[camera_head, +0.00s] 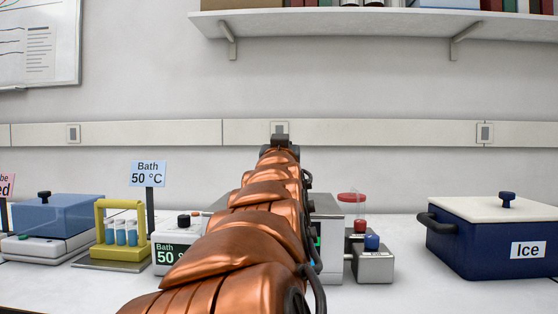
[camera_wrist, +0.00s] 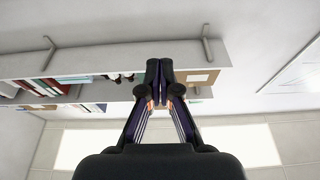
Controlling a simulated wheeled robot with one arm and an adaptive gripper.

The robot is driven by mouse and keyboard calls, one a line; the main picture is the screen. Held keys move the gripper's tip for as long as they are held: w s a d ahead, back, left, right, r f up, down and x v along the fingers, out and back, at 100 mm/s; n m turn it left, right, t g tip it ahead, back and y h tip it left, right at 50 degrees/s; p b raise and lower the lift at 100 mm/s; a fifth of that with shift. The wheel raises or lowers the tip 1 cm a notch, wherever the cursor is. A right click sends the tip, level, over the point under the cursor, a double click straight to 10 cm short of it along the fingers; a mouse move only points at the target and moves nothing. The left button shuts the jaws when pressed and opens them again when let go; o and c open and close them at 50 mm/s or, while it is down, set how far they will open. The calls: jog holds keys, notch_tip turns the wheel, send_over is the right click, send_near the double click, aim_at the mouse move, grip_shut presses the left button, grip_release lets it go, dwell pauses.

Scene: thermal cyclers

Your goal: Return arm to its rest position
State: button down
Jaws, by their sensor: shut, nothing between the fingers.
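My copper-coloured arm reaches forward and up from the bottom of the head view, over the middle of the bench. My gripper shows small and dark at the arm's far end (camera_head: 280,139), level with the wall rail. In the wrist view my gripper (camera_wrist: 160,68) is shut, its fingertips together with nothing between them. The wrist camera looks up at the wall shelves and ceiling. My arm hides part of the white and grey bath unit (camera_head: 175,254) and the bench behind it.
A yellow rack (camera_head: 122,252) with blue tubes and a blue-lidded device (camera_head: 62,216) stand at left. A grey box (camera_head: 374,266) with red and blue knobs stands right of my arm. A blue Ice box (camera_head: 480,245) is at far right. A shelf (camera_head: 380,24) hangs above.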

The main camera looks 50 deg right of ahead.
jog(key=shift+r, duration=0.3)
jog(key=shift+p, duration=0.3)
jog(key=a+f+n+g+y+p, duration=0.25)
jog(key=a+f+y+p, duration=0.45)
jog(key=p, duration=0.5)
jog(key=a+f+n+g+y+p, duration=0.2)
jog(key=a+f+g+y+p, duration=0.25)
jog(key=a+p, duration=0.7)
jog(key=s+a+r+n+g+y+p, duration=0.1)
jog(key=s+a+n+g+y+p, duration=0.1)
jog(key=s+a+p, duration=0.5)
jog(key=s+a+r+n+g+y+p, duration=0.1)
jog(key=s+a+n+g+y+p, duration=0.2)
jog(key=s+a+g+p, duration=0.3)
jog(key=s+a+n+p, duration=0.1)
jog(key=s+p, duration=0.4)
jog(key=s, duration=0.4)
jog(key=shift+r+p, duration=0.25)
jog(key=shift+p, duration=0.15)
